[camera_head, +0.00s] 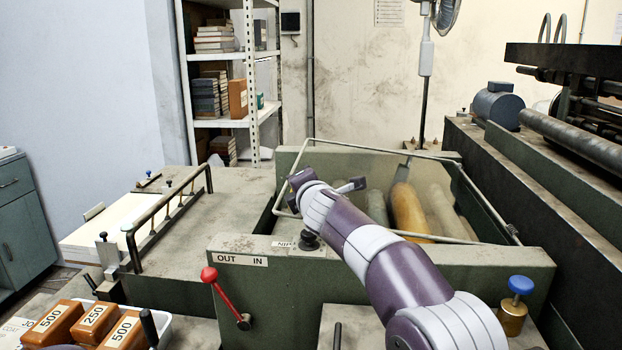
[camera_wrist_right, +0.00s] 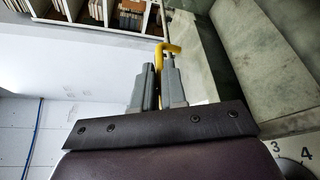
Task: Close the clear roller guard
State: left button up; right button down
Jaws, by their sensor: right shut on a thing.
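The clear roller guard (camera_head: 400,152) is a see-through panel in a pale thin frame. It stands tilted over the roller bay, its near right corner low at the side wall. A yellow roller (camera_head: 408,208) and a paler roller (camera_head: 446,212) show beneath and through it. My right arm crosses the bay from the lower right to the guard's left side. The fingertips are not clear in the head view. My left gripper is not in view.
A red-knobbed lever (camera_head: 209,275) stands before the OUT/IN label, with a black knob (camera_head: 309,240) near the arm. A blue-capped knob (camera_head: 520,286) is at right. A rail (camera_head: 165,225) and several labelled orange blocks (camera_head: 94,318) are at left.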

jog(key=shift+s+a+f, duration=0.1)
jog(key=shift+a+f, duration=0.15)
jog(key=shift+a, duration=0.1)
jog(key=c, duration=1.2)
grip_release()
jog(key=shift+a, duration=0.3)
jog(key=shift+d, duration=0.15)
